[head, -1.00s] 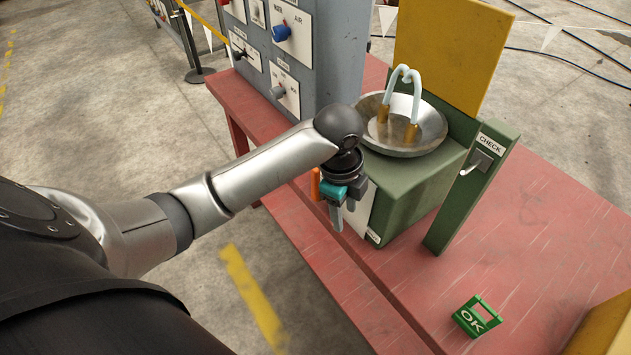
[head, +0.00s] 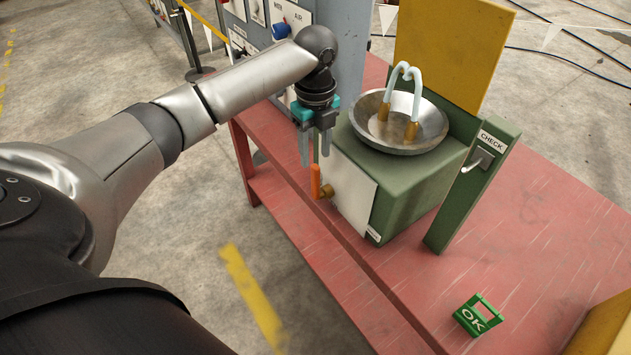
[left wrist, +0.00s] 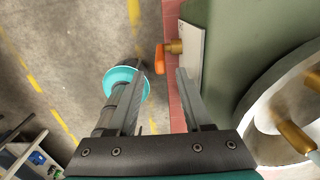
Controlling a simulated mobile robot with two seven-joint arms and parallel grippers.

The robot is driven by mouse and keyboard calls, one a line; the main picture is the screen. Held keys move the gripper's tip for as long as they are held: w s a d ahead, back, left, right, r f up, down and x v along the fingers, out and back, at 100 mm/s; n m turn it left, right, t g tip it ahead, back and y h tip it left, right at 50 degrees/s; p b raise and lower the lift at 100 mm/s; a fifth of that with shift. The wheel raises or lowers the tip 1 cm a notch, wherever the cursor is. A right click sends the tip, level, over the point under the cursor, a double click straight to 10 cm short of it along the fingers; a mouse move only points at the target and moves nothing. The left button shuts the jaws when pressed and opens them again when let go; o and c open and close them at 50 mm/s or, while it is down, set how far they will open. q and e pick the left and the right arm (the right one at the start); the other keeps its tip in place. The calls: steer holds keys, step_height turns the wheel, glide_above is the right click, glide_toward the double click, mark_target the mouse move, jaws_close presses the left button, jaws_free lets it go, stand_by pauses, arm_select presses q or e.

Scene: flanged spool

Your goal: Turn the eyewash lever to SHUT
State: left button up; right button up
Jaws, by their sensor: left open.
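The eyewash lever is an orange handle (head: 315,181) on a brass valve (head: 326,192), at the front of the white panel (head: 348,195) on the green eyewash stand (head: 405,195). The handle looks upright in the head view. In the left wrist view the handle (left wrist: 160,58) lies just beyond and between the fingertips. My left gripper (head: 314,152) is open and empty, pointing down, above the lever and apart from it. It also shows in the left wrist view (left wrist: 159,85). A small label (head: 373,236) at the panel's corner is too small to read. My right gripper is out of view.
A steel bowl (head: 368,137) with two spouts tops the stand. A green post marked CHECK (head: 460,205) with a hook stands to the right. A green OK tag (head: 474,318) lies on the red bench (head: 540,230). A grey control panel (head: 350,40) rises behind my gripper.

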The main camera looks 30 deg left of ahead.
mark_target(315, 182)
arm_select(q)
step_height(315, 182, down, 10)
steer(key=shift+r+b, duration=0.1)
steer(key=shift+b, duration=0.4)
steer(key=shift+c, duration=0.2)
jaws_close()
stand_by(0.9)
